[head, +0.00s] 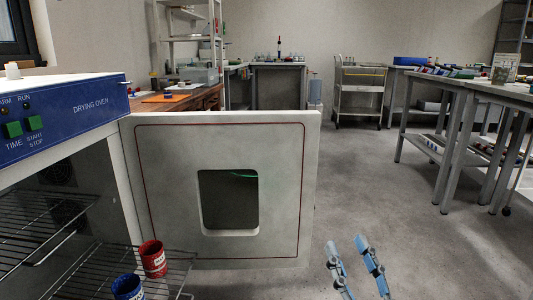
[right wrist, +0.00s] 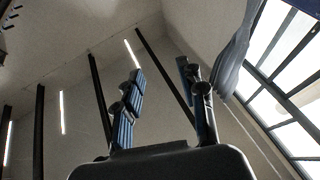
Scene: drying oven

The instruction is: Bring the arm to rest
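My right gripper (head: 346,243) is at the bottom of the head view, right of the open oven door, over the floor. Its two blue-grey fingers stand apart with nothing between them. The right wrist view also shows the right gripper (right wrist: 160,68) open and empty, facing the ceiling and windows. My left gripper is not in view. The drying oven (head: 80,112) stands at the left with its door (head: 285,190) swung wide open. A red container (head: 153,259) and a blue container (head: 127,288) are on a wire rack (head: 90,262) at the oven's opening.
Grey-topped tables (head: 450,83) stand at the right with items on top. A metal cart (head: 360,88) and a bench (head: 278,66) are at the back. A shelf unit (head: 190,35) stands behind the oven door. The grey floor between is clear.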

